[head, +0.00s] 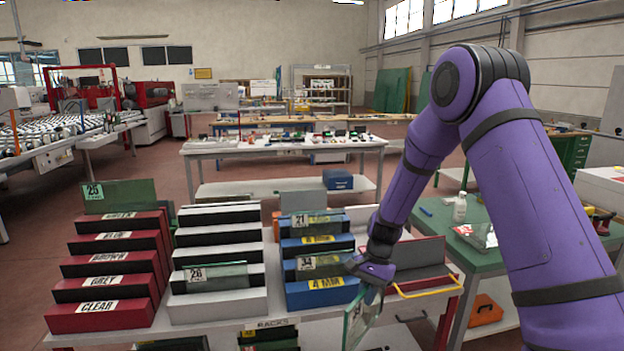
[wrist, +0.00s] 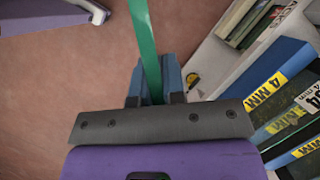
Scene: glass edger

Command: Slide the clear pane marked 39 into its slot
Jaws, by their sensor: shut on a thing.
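My gripper (head: 370,280) is shut on an upright pane of glass (head: 358,322), held in front of the rack table and to the right of the blue rack. The pane's number cannot be read. In the wrist view the pane (wrist: 146,40) shows edge-on as a green strip between my fingers (wrist: 153,84). The red rack (head: 104,314) has stepped colour labels, with CLEAR on the lowest front step. The blue rack (head: 320,297) has thickness labels, with 4 MM lowest, and holds panes 34 (head: 318,265) and 21 (head: 314,222).
A grey rack (head: 217,306) between them holds pane 26 (head: 216,277). Pane 25 (head: 120,195) stands at the back of the red rack. A yellow handle (head: 432,291) juts from the table's right side. A green table (head: 490,255) stands at right. More panes sit below the tabletop.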

